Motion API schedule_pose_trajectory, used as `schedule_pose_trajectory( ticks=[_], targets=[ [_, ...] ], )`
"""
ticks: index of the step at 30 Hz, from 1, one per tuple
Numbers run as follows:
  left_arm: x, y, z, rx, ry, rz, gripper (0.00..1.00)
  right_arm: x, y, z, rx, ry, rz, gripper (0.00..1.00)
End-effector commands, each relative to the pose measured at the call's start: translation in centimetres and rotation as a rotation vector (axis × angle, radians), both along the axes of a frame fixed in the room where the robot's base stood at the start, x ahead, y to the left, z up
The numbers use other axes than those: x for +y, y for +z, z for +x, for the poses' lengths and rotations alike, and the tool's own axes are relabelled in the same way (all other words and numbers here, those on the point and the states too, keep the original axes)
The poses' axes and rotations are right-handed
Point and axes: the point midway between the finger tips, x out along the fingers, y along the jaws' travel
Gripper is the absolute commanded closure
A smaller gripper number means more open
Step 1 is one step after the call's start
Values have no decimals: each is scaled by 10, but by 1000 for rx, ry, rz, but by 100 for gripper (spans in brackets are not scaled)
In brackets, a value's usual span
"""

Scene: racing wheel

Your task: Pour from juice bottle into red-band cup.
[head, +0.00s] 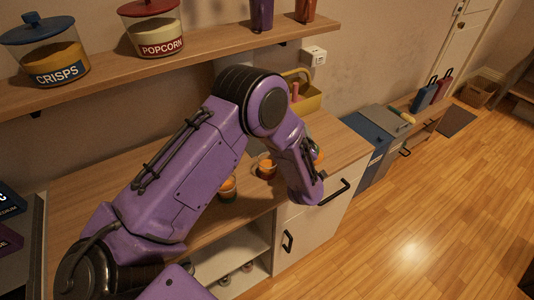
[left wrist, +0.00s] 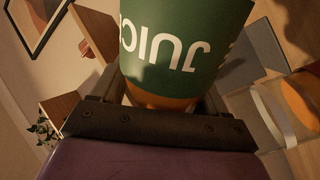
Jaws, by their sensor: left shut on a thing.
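The juice bottle (left wrist: 180,45) fills the top of the left wrist view, with a green label reading JUICE upside down and orange below it. My left gripper (left wrist: 155,115) is shut on it. In the head view, my purple forearm hides most of the gripper; a small green and orange bit of the bottle (head: 317,153) shows beside it. Two small cups with orange contents stand on the counter: one cup (head: 267,168) close left of my wrist, another cup (head: 228,188) partly behind my arm. I cannot make out a red band on either. My right gripper is not in view.
A wooden counter (head: 90,190) runs beneath a shelf holding a crisps jar (head: 45,55) and a popcorn jar (head: 153,35). A yellow container (head: 305,98) stands at the counter's back. Open wooden floor (head: 430,200) lies to the right.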

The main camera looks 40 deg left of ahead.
Motion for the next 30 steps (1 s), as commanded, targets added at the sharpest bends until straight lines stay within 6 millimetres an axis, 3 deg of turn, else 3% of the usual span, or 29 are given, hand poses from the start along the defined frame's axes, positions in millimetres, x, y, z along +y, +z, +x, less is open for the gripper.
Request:
schedule_pose_trajectory(
  ticks=[30],
  targets=[
    [-1,-11,3,-76,0,-83,74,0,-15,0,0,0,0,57]
  ],
)
